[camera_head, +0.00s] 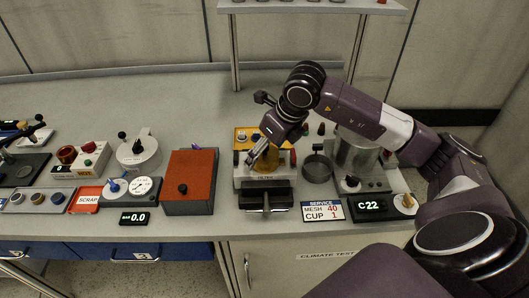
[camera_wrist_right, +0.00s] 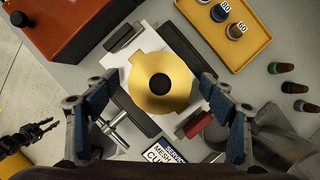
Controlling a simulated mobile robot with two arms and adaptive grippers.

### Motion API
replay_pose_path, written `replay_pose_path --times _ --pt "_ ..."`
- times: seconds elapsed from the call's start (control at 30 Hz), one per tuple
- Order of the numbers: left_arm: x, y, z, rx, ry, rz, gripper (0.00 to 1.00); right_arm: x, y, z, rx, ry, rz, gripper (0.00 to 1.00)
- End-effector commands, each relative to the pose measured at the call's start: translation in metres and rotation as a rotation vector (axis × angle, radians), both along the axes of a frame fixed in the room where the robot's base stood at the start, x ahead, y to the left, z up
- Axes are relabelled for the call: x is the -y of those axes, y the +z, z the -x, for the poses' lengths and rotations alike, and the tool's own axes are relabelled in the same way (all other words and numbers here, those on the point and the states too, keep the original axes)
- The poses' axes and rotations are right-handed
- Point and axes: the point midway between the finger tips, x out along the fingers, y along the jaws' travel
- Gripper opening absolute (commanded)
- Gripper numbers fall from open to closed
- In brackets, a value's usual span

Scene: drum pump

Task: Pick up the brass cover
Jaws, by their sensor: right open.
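The brass cover (camera_wrist_right: 142,95) is a round gold disc with small tabs on its rim and a black knob (camera_wrist_right: 160,84) in the middle. It lies on the filter unit, and in the head view the cover (camera_head: 272,163) shows partly behind my gripper. My right gripper (camera_head: 260,157) reaches down over the unit. In the right wrist view the blue-padded fingers of the right gripper (camera_wrist_right: 158,92) are spread wide, one on each side of the cover. Nothing is held between them. I cannot tell the height of the fingertips above the cover.
An orange-red box (camera_head: 190,180) stands left of the filter unit. A shelf post (camera_head: 235,60) rises behind.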

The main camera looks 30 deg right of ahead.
Motion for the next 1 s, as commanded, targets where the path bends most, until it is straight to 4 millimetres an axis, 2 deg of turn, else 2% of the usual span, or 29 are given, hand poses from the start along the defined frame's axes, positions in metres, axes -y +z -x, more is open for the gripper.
replay_pose_path --times 0.1,0.3,0.77,1.0 --pt "0.0001 0.0020 0.0002 0.000 0.000 0.000 0.26 -0.0003 -0.0074 -0.0023 -0.001 0.000 0.001 0.76" --pt "0.0001 0.0014 0.0002 0.000 0.000 0.000 0.26 -0.0005 -0.0082 -0.0026 0.000 0.001 0.001 0.76" --pt "-0.0001 0.0014 0.0000 0.000 0.000 0.000 0.26 -0.0004 -0.0077 -0.0025 0.000 0.001 0.001 0.27" --pt "-0.0002 0.0014 -0.0001 0.000 0.000 0.000 0.26 -0.0004 -0.0067 -0.0029 0.002 0.001 0.001 0.25"
